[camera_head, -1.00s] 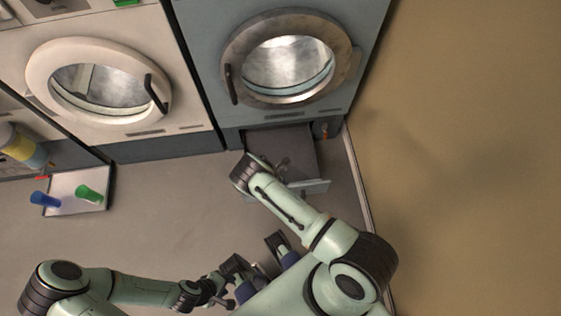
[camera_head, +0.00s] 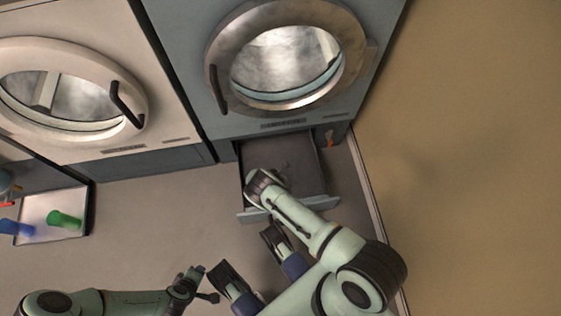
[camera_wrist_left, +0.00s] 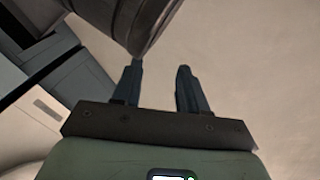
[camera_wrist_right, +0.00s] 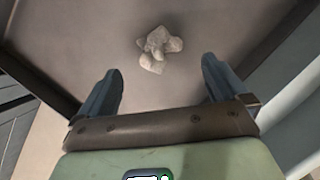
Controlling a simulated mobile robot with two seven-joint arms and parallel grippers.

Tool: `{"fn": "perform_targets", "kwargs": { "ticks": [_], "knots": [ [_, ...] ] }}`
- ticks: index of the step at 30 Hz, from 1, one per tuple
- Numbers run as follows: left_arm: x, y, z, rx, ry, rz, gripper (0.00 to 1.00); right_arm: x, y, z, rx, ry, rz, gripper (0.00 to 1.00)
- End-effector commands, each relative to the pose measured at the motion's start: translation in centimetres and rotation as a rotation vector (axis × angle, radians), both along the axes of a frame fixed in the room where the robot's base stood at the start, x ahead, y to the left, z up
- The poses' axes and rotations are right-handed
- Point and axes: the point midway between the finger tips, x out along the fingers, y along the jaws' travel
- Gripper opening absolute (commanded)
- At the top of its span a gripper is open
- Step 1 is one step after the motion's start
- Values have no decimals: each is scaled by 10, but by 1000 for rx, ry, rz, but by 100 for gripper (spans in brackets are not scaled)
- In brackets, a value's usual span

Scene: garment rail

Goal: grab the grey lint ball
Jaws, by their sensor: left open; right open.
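The grey lint ball (camera_wrist_right: 157,48) is a small, pale, lumpy clump. In the right wrist view it lies on the flat grey floor of the open drawer. My right gripper (camera_wrist_right: 161,66) is open and empty, with its fingertips just short of the lint ball and to either side of it. In the head view my right wrist (camera_head: 265,184) is over the drawer (camera_head: 298,160) and covers the lint ball and fingers. My left gripper (camera_wrist_left: 160,66) is open and empty, away from the drawer; it also shows in the head view (camera_head: 194,272).
The drawer sits at the base of the blue-grey machine (camera_head: 215,85); its front panel (camera_head: 318,202) is below my right forearm. A wall (camera_head: 470,150) rises at the right. A tray (camera_head: 45,237) with blue and green cups stands on the left. Floor (camera_head: 150,215) between is clear.

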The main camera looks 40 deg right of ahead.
Motion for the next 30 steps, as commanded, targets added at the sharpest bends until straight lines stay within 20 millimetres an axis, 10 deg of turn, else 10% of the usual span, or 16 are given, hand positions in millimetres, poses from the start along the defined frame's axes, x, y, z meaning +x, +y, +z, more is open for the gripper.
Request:
{"fn": "perform_targets", "kwargs": {
  "ticks": [28,30],
  "knots": [
    [-63,11,-58,-7,215,17,43,8,-24,-60,0,-1,-1,100],
    [-63,11,-58,-8,214,17,43,8,-24,-60,0,-1,-1,83]
  ]
}}
